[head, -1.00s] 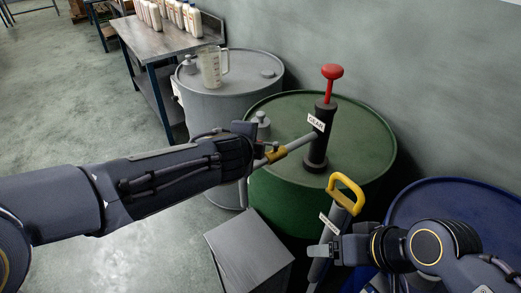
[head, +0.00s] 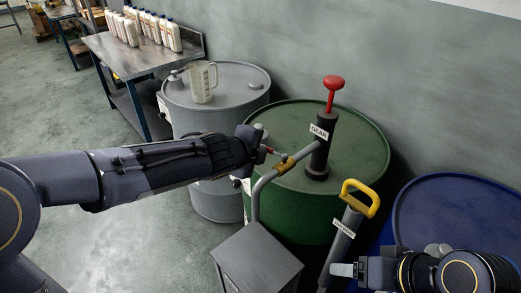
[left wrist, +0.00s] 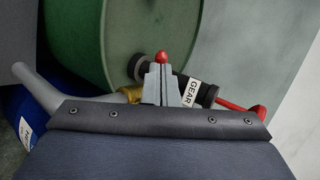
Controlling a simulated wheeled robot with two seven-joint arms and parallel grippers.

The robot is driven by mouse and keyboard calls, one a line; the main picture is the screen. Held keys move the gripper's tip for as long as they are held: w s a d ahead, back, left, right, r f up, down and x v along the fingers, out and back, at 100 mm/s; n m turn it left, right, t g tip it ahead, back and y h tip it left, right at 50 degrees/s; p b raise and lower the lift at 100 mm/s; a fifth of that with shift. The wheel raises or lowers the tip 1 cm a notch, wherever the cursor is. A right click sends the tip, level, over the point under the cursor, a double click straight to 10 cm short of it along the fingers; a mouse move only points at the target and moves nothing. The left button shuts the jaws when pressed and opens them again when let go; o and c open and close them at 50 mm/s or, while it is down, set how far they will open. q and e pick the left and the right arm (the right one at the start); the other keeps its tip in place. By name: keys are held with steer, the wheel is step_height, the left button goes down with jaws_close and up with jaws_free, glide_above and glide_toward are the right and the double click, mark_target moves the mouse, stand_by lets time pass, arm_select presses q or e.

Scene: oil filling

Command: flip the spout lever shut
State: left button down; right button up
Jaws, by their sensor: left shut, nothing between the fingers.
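The gear-oil hand pump (head: 320,145) stands upright on the green drum (head: 365,150), with a red knob on top and a "GEAR" label. Its grey spout (head: 258,195) runs left, then bends down past the drum's edge. A yellow collar (head: 285,165) sits on the spout. The thin spout lever (head: 270,151) shows beside the collar, close to my left fingertips. In the left wrist view its red tip (left wrist: 162,57) is just beyond my left gripper (left wrist: 162,80). That gripper is shut and empty; contact is unclear. My right gripper (head: 343,270) is at lower right; its jaw opening is unclear.
A second pump with a yellow handle (head: 360,190) leans beside the blue drum (head: 455,205). A grey box (head: 257,262) is below the spout. A measuring jug (head: 202,82) stands on the grey drum (head: 178,97). Several bottles (head: 150,27) stand on the bench.

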arm_select(q)
steer(key=shift+s+d+b, duration=0.35)
steer(key=shift+d+b, duration=0.15)
steer(key=shift+d, duration=0.4)
arm_select(e)
steer(key=shift+d+f, duration=0.1)
steer(key=shift+f, duration=0.45)
arm_select(q)
steer(key=shift+r, duration=0.1)
arm_select(e)
steer(key=shift+r, duration=0.1)
